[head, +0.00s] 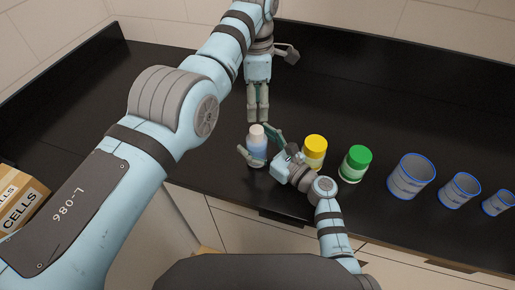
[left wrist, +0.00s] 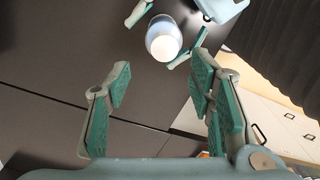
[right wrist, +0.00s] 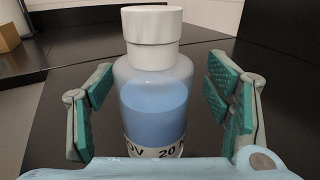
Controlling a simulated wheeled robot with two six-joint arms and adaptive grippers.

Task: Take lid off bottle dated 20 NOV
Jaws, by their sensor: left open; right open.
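A bottle (head: 257,151) with blue contents and a white lid (head: 256,130) stands upright on the black counter. In the right wrist view, the bottle (right wrist: 153,100) has a partly hidden label reading "OV 20 N", and its lid (right wrist: 153,38) is on. My right gripper (head: 264,147) is open with its fingers on either side of the bottle's body; gaps show on both sides. My left gripper (head: 258,116) is open and empty, pointing down behind the bottle. The left wrist view shows the lid (left wrist: 163,45) from above, beyond the left fingers (left wrist: 157,105).
A yellow-lidded bottle (head: 315,145) and a green-lidded bottle (head: 356,158) stand to the right. Grey cups with blue rims (head: 410,178) stand further right. A cardboard box (head: 20,205) marked CELLS is at the far left. The counter's back is clear.

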